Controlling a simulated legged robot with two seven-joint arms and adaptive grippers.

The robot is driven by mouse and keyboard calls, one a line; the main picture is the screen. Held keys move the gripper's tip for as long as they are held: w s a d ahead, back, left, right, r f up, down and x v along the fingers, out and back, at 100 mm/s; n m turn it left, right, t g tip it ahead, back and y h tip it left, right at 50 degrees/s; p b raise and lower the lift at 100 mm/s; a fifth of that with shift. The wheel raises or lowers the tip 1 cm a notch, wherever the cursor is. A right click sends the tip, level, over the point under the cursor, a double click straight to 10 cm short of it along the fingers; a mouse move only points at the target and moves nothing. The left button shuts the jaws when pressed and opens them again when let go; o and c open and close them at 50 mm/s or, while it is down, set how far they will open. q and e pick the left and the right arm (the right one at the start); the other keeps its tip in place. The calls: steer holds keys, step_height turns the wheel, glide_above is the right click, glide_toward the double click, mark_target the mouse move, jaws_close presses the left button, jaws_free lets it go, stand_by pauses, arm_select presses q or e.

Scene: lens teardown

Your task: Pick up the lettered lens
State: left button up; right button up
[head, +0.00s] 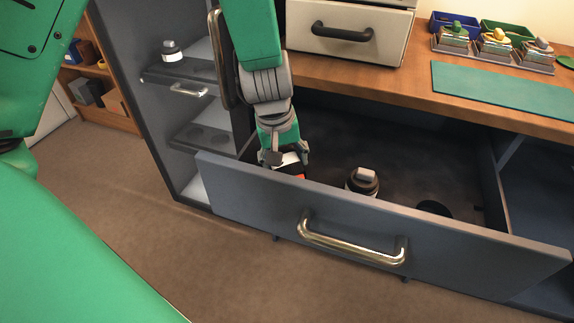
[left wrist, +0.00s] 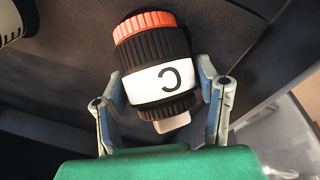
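The band carries a dark letter like a C, seen turned over. Whether the lens is clear of the drawer floor I cannot tell. My right gripper is not in view.
The open drawer (head: 370,222) has a tall front wall close to my left gripper. A second lens (head: 363,181) stands inside, with a dark round thing (head: 434,208) to its right. Another lens (head: 171,50) stands on the left shelf. A green mat (head: 505,90) lies on the worktop.

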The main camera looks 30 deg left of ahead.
arm_select(q)
steer(key=c, duration=0.9)
steer(key=shift+d, duration=0.15)
